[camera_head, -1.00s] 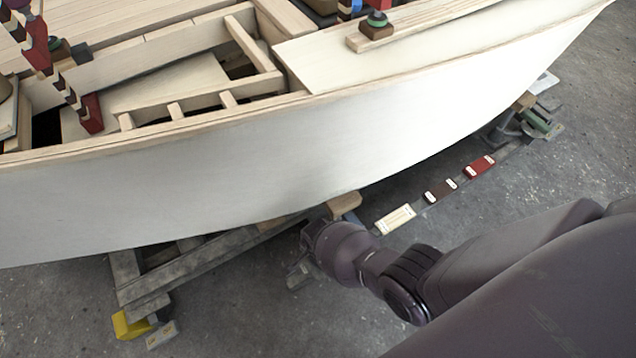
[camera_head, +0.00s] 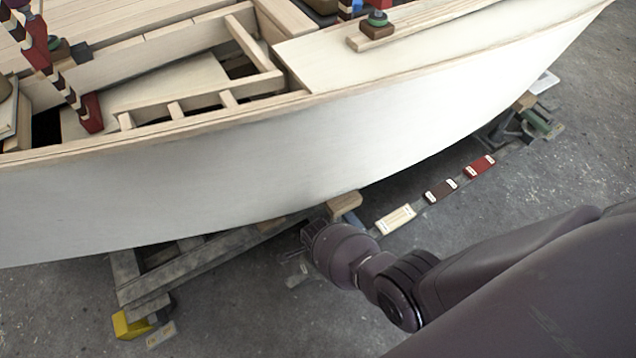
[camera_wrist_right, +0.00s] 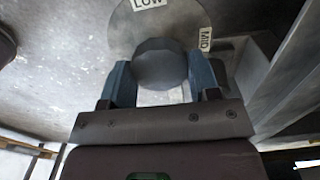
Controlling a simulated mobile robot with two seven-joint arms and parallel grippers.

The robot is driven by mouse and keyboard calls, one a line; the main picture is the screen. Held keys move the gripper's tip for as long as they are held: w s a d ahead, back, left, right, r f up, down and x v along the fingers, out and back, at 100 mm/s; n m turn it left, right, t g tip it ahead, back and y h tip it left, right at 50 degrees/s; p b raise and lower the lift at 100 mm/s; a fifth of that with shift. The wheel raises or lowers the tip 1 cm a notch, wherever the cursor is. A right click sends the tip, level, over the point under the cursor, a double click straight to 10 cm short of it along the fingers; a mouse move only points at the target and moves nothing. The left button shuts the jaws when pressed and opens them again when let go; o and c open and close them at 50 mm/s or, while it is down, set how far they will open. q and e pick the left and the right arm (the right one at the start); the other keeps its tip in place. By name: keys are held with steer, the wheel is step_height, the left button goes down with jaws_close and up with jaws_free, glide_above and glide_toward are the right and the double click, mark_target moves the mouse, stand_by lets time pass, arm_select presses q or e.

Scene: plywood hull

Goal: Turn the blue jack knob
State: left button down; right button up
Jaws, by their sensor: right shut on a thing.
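The jack knob (camera_wrist_right: 160,65) shows in the right wrist view as a dull blue-grey faceted knob. It sits in front of a round grey dial plate (camera_wrist_right: 125,38) with a LOW label (camera_wrist_right: 148,3) and a MID label (camera_wrist_right: 205,40). My right gripper (camera_wrist_right: 162,75) is shut on the knob, one blue finger on each side. In the head view my right wrist is low beside the hull; the knob cannot be made out there. My left gripper is not in view.
The pale plywood hull (camera_head: 250,165) stands on a timber cradle (camera_head: 190,270) close to my right wrist. A wood block (camera_head: 345,203) lies just beyond the wrist. Cream, brown and red pieces lie on a floor strip to the right. Open concrete floor (camera_head: 570,165) is at right.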

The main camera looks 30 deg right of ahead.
steer(key=o, duration=0.9)
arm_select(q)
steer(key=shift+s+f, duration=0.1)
arm_select(e)
steer(key=shift+w+r+p, duration=0.15)
steer(key=shift+r+p, duration=0.2)
steer(key=shift+r, duration=0.15)
arm_select(q)
steer(key=p, duration=0.2)
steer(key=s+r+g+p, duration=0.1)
steer(key=p, duration=0.2)
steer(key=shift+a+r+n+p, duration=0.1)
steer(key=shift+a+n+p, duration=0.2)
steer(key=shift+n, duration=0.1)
arm_select(e)
step_height(320, 180, up, 10)
steer(key=shift+f, duration=0.1)
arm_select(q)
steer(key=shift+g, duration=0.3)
arm_select(e)
steer(key=shift+s, duration=0.2)
